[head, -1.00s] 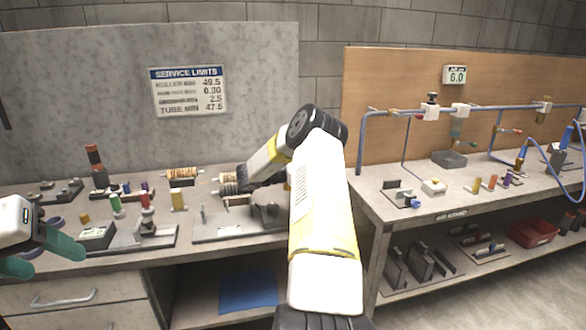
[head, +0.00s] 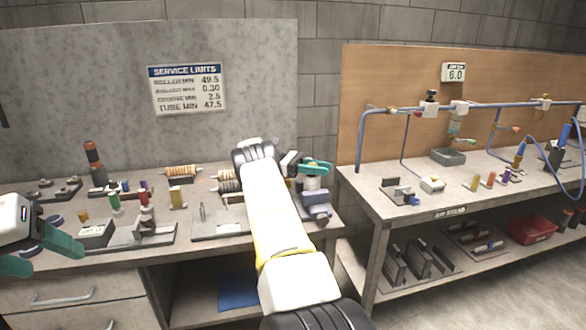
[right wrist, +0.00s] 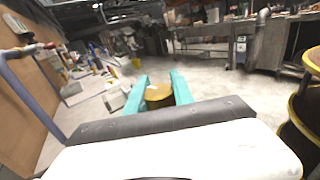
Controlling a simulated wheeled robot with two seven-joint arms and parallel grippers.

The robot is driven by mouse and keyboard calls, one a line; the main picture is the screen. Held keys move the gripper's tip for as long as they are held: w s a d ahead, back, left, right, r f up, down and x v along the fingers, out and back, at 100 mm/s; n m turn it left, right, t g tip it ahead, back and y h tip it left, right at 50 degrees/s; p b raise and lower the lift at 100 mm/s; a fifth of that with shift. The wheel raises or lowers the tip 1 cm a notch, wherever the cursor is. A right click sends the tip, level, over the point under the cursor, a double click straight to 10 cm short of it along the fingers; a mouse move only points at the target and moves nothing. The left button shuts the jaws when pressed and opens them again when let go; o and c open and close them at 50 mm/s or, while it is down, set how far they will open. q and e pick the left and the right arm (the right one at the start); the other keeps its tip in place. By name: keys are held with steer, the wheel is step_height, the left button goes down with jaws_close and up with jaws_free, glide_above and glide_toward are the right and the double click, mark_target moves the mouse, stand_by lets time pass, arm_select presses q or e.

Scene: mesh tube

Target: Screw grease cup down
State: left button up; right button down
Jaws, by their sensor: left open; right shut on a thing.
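My right gripper (head: 315,168) is above the right end of the left bench, with its teal fingers showing past my forearm. In the right wrist view, the right gripper (right wrist: 160,88) is shut on a round brass-yellow cup (right wrist: 158,93), which appears to be the grease cup. In the head view, a pale upright piece (head: 312,184) is just below the fingers, above a blue-grey fixture (head: 318,207). I cannot tell whether the cup touches anything below it. My left gripper (head: 52,252) is open and empty at the left edge, in front of the bench.
The left bench (head: 190,255) holds a digital readout box (head: 96,235), a stand on a plate (head: 147,222), wound spools (head: 183,172) and small coloured cylinders. A second bench (head: 440,195) with blue piping stands to the right. A service limits sign (head: 187,90) hangs behind.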

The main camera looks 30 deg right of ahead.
steer(key=shift+s+f, duration=0.1)
stand_by(0.5)
steer(key=c, duration=1.1)
jaws_free()
steer(key=shift+o, duration=0.2)
